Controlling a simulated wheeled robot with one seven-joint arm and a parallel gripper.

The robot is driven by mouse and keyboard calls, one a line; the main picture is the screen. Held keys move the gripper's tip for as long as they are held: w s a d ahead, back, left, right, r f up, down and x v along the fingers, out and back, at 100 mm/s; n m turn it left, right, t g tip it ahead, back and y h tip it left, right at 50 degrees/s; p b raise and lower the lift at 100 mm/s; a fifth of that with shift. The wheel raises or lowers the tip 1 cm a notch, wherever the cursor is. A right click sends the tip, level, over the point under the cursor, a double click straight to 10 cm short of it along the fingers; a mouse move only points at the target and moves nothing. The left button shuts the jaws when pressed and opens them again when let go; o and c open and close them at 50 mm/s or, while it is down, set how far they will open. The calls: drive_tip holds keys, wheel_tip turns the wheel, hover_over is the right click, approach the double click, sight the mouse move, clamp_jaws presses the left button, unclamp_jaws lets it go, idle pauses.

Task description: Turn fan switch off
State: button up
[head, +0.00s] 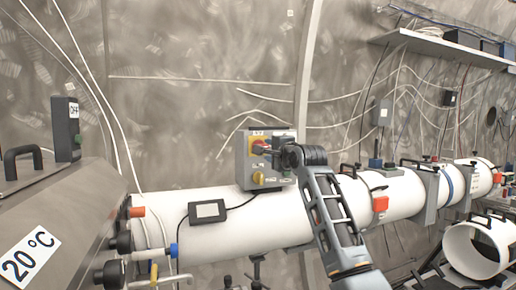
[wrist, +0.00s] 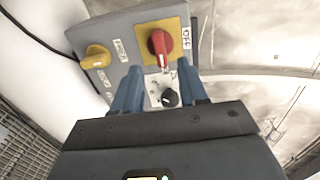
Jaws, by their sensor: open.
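The grey control box (head: 243,172) is mounted on the white pipe, and its face also fills the upper wrist view (wrist: 105,42). A red rotary knob (wrist: 160,44) sits on a yellow square with an "OFF" label beside it. A yellow knob (wrist: 96,57) is to its left, with labels I cannot read. A small black knob (wrist: 170,98) is below the red one. I cannot tell which knob is the fan switch. My gripper (wrist: 160,76) is open and empty, its fingers on either side of the black knob's area. In the head view my gripper (head: 274,149) partly hides the box.
A small black display (head: 207,211) is on the pipe (head: 240,235), left of the box. A steel cylinder (head: 60,215) marked 20 °C, with a dark box (head: 66,130) labelled "OFF", stands at left. A shelf (head: 420,42) and cables line the wall.

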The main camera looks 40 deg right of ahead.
drive_tip(key=p+x, duration=0.1)
drive_tip(key=x, duration=0.6)
idle(0.3)
drive_tip(key=shift+f, duration=0.1)
clamp_jaws()
